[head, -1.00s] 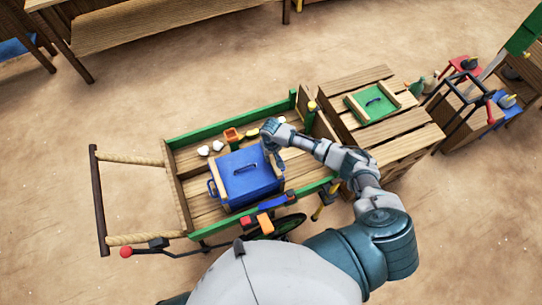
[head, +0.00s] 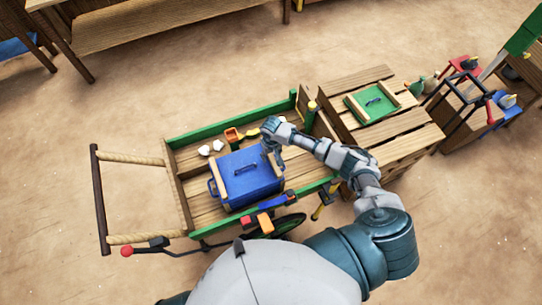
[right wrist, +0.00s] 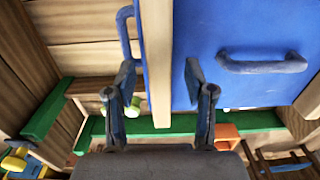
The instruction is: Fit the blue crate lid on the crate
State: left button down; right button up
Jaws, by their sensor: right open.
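The blue lid (head: 247,176), with a blue bar handle and pale wooden end strips, lies on top of the blue crate (head: 258,198) in the cart bed. I cannot tell whether it sits fully flush. In the right wrist view the lid (right wrist: 245,25) fills the upper right, with a wooden strip along its edge and a blue side handle of the crate (right wrist: 125,32) beyond. My right gripper (head: 276,156) is at the lid's right end. In the right wrist view its open fingers (right wrist: 158,82) are on either side of the strip, apart from it. My left gripper is out of view.
The wooden cart (head: 205,213) has green side rails and a rope-wrapped pull frame at left. An orange scoop-like item (head: 232,135) and white lumps (head: 211,148) lie behind the crate.

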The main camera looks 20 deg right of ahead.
notch_tip(320, 180, up, 11)
dwell(0.3)
jog(key=shift+f, duration=0.1)
